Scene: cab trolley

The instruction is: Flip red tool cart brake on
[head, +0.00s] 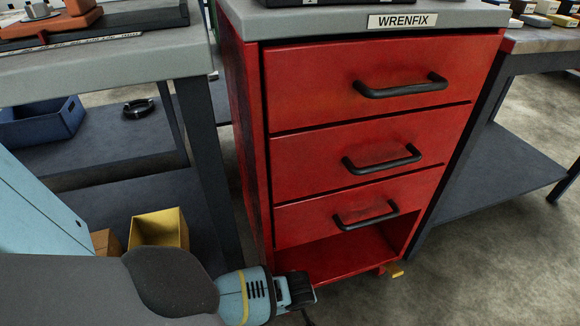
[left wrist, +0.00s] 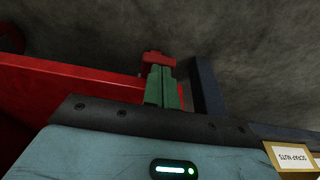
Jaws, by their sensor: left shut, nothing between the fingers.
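The red tool cart (head: 372,120) stands upright in the middle of the head view, with three drawers, black handles and an open bottom shelf. A small yellow tab (head: 397,270), which looks like a brake pedal, sticks out low under its right front corner. My left gripper (head: 310,292) is shut and empty, low in front of the cart's left front corner, and hides what lies behind it. In the left wrist view, its closed green fingers (left wrist: 161,88) point toward a small red part (left wrist: 157,60); contact cannot be told. My right gripper is not in view.
A grey-topped bench (head: 110,70) with a dark frame stands left of the cart. Its lower shelves hold a blue bin (head: 40,122) and a yellow box (head: 158,229). Another bench (head: 490,170) is close on the right. Concrete floor (head: 480,265) is free at front right.

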